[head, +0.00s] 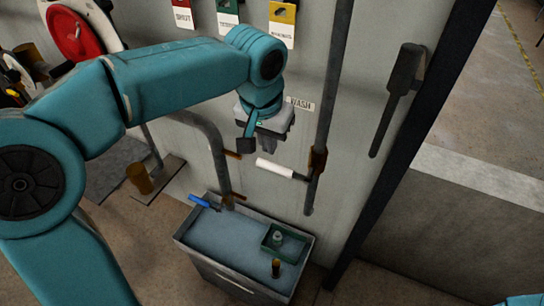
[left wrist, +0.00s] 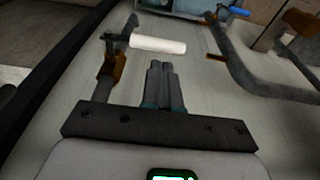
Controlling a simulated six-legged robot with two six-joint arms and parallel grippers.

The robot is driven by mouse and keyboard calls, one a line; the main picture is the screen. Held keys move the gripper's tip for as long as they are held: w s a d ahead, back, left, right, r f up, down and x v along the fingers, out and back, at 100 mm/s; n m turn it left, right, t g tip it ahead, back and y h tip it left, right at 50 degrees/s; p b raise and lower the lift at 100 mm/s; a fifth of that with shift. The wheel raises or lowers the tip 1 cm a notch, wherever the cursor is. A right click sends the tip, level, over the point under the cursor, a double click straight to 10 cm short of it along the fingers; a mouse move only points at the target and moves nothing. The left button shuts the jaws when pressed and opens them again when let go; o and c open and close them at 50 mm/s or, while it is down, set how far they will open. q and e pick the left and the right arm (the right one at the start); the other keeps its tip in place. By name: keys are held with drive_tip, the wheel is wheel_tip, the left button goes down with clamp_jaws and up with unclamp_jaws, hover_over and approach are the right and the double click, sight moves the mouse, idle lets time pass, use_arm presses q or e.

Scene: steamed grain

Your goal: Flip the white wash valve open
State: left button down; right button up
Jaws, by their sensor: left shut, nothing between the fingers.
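The white wash valve handle (head: 276,168) points left from a brown fitting on the vertical grey pipe (head: 333,85), nearly level and tilted slightly. It also shows in the left wrist view (left wrist: 158,44), just beyond my fingertips. The WASH label (head: 300,104) is on the wall above it. My left gripper (head: 267,147) is shut and empty, a little above the handle in the head view. In the left wrist view its closed fingers (left wrist: 164,66) point at the handle, with a small apparent gap. My right gripper is not in view.
A grey water basin (head: 215,248) stands below, holding a green tray (head: 284,243). A blue-handled tap (head: 200,201) hangs on a curved pipe left of the valve. A dark lever (head: 397,97) is on the wall to the right. Wall tags (head: 282,22) hang above.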

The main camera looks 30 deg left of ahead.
sight(269, 166)
use_arm(q)
drive_tip(key=f, duration=0.3)
drive_tip(key=w+f, duration=0.1)
drive_tip(key=f, duration=0.2)
drive_tip(key=shift+w+a+f, duration=0.1)
drive_tip(key=shift+w+f, duration=0.1)
drive_tip(key=shift+a+f+h+b, duration=0.2)
drive_tip(key=shift+f+h+b, duration=0.3)
drive_tip(key=shift+f+h, duration=0.15)
drive_tip(key=shift+a+f+h+b, duration=0.2)
drive_tip(key=shift+f+h+b, duration=0.3)
drive_tip(key=shift+h, duration=0.15)
drive_tip(key=d+f+n+t+h+b, duration=0.1)
drive_tip(key=f+h+b, duration=0.4)
drive_tip(key=b, duration=0.7)
drive_tip(key=d+f+n+t+h+b, duration=0.1)
drive_tip(key=d+f+h+b, duration=0.3)
drive_tip(key=h+b, duration=0.5)
drive_tip(key=shift+d+f+b, duration=0.2)
drive_tip(key=shift+f+b, duration=0.5)
drive_tip(key=shift+b, duration=0.8)
